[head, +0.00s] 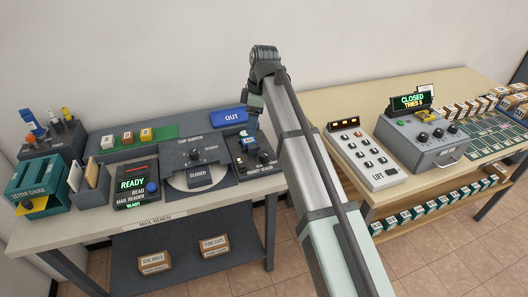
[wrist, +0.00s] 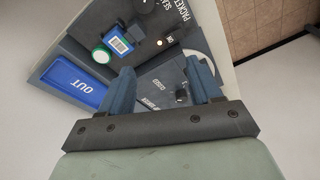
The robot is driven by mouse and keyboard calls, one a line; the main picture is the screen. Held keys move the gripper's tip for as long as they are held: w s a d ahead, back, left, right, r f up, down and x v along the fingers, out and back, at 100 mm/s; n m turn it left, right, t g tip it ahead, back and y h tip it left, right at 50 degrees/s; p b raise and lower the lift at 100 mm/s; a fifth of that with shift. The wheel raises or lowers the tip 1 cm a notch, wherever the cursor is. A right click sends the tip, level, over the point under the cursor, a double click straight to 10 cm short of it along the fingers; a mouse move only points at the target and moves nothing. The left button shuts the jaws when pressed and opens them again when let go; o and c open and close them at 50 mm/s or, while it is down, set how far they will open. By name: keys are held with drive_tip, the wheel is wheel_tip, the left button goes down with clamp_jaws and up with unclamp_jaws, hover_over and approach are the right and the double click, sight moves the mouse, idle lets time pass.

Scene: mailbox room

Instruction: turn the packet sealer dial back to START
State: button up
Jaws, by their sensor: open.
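The packet sealer (head: 243,165) is a dark panel at the right end of the mail bench, partly behind my arm in the head view. In the wrist view the packet sealer (wrist: 153,22) lies at the top, upside down. Its dark round dial (wrist: 145,5) is cut by the top edge, so its setting cannot be read. A blue block with a white label (wrist: 121,45) sits on the sealer beside a green and white round part (wrist: 102,54). My gripper (wrist: 161,75) is open and empty, its two fingers apart above the bench; its fingers are mostly hidden in the head view.
The READY mail reader (head: 136,185) and letter gauge (head: 38,180) are further left. A second table with a keypad (head: 362,155) stands right of my arm.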

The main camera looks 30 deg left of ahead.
sight(264, 154)
drive_tip(key=d+f+m, duration=0.1)
drive_tip(key=f+m, duration=0.3)
drive_tip(key=w+f+m+h, duration=0.1)
drive_tip(key=f+m, duration=0.3)
drive_tip(key=f, duration=0.1)
drive_tip(key=w+d+f+m+t, duration=0.1)
drive_tip(key=f+m, duration=0.3)
drive_tip(key=f, duration=0.1)
drive_tip(key=shift+w+d+h, duration=0.15)
drive_tip(key=shift+d+h, duration=0.15)
drive_tip(key=shift+d, duration=0.05)
idle(0.3)
